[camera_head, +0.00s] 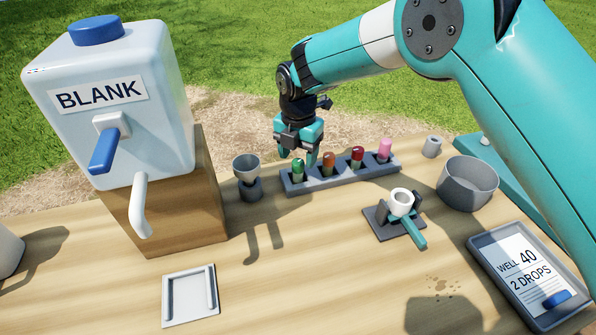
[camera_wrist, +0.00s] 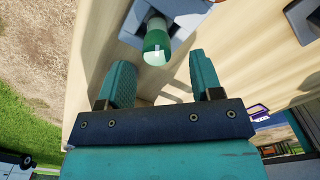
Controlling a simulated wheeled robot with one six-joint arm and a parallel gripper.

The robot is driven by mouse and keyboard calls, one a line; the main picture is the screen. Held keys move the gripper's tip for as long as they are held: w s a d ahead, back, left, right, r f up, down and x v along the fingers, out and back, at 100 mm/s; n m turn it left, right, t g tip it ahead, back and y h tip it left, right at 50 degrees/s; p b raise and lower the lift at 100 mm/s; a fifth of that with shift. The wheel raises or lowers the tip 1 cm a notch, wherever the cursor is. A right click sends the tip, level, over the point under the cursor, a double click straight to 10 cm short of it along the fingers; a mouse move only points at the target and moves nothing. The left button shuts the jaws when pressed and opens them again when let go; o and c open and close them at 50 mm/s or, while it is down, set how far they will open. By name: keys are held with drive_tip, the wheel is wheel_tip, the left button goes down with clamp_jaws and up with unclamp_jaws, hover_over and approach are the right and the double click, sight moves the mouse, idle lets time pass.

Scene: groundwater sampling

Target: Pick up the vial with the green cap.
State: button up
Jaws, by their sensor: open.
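The vial with the green cap (camera_head: 298,169) stands upright in the leftmost place of a grey rack (camera_head: 342,178). In the wrist view the green-capped vial (camera_wrist: 157,43) shows at the top, ahead of and roughly between my two fingers. My gripper (camera_head: 299,152) is above and just behind the rack's left end in the head view. In the wrist view my gripper (camera_wrist: 160,80) is open, with nothing between its teal fingers. I cannot tell how far the fingertips are from the cap.
Other vials with orange (camera_head: 329,160), red (camera_head: 357,155) and pink caps (camera_head: 385,149) stand in the rack. A funnel cup (camera_head: 247,166) is close left. The BLANK jug (camera_head: 120,100) stands farther left. A stand with a white cup (camera_head: 401,201), grey bowl (camera_head: 467,184) and tablet (camera_head: 525,268) lie right.

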sight(297, 163)
wheel_tip(297, 163, down, 4)
drive_tip(key=shift+a+f, duration=0.1)
drive_tip(key=shift+a, duration=0.05)
drive_tip(key=c, duration=1)
drive_tip(key=shift+r, duration=0.2)
